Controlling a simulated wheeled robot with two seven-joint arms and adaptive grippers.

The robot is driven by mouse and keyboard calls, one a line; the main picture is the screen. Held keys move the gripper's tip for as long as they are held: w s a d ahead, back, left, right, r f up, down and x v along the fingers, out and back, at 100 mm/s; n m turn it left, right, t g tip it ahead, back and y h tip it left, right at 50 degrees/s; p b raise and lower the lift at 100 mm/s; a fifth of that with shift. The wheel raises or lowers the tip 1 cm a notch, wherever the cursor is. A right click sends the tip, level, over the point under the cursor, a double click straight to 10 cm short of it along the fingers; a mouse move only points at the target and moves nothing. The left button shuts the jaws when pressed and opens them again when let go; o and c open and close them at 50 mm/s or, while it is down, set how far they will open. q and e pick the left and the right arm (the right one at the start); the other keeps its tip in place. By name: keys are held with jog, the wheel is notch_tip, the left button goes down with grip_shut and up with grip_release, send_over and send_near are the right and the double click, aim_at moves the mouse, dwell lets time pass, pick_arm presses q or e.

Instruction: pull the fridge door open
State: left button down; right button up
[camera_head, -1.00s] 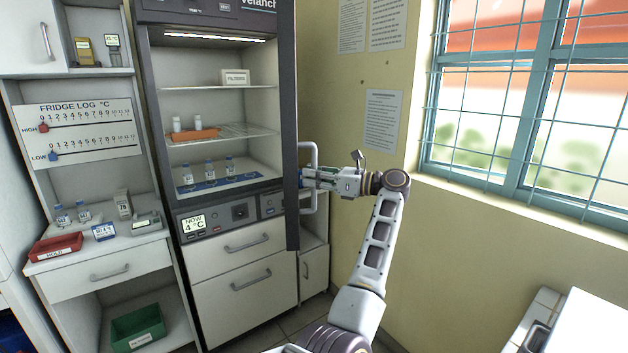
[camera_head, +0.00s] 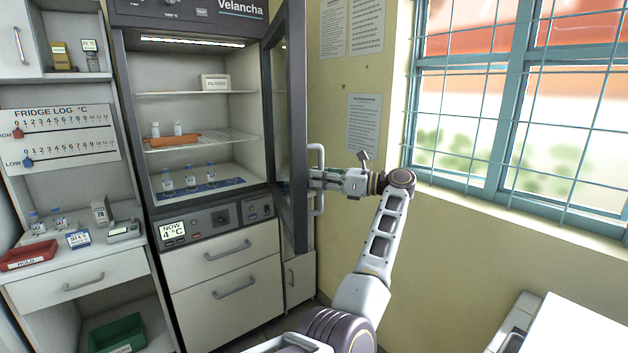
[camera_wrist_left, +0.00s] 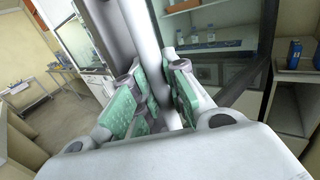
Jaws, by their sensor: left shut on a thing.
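The fridge (camera_head: 193,107) stands with its lit inside in plain view. Its dark-framed glass door (camera_head: 299,120) is swung out on the right side, seen at a steep angle. A pale vertical bar handle (camera_head: 316,154) is on the door's outer face. My left gripper (camera_head: 318,180) is shut on the handle from the right. In the left wrist view the white bar (camera_wrist_left: 143,35) runs down between the green pads of my left gripper (camera_wrist_left: 155,95). The pads hide part of the bar. My right gripper is not in view.
Bottles (camera_head: 189,177) and an orange tray (camera_head: 172,142) stay inside the fridge. A bench with a red tray (camera_head: 28,252) is at left. The wall and barred window (camera_head: 510,110) are at right. A white surface (camera_head: 575,325) is at lower right.

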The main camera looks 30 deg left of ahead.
pick_arm(q)
jog(key=shift+w+d, duration=0.5)
jog(key=shift+w, duration=0.2)
jog(key=shift+w+d, duration=0.45)
jog(key=shift+w, duration=0.2)
jog(key=shift+d, duration=0.1)
jog(key=c, duration=1.4)
grip_release()
jog(key=shift+d, duration=0.1)
jog(key=shift+w+d, duration=0.25)
jog(key=shift+d, duration=0.9)
jog(key=shift+w+d, duration=0.25)
jog(key=shift+d, duration=0.95)
jog(key=shift+w+d, duration=0.25)
jog(key=shift+d, duration=0.9)
jog(key=shift+d, duration=0.15)
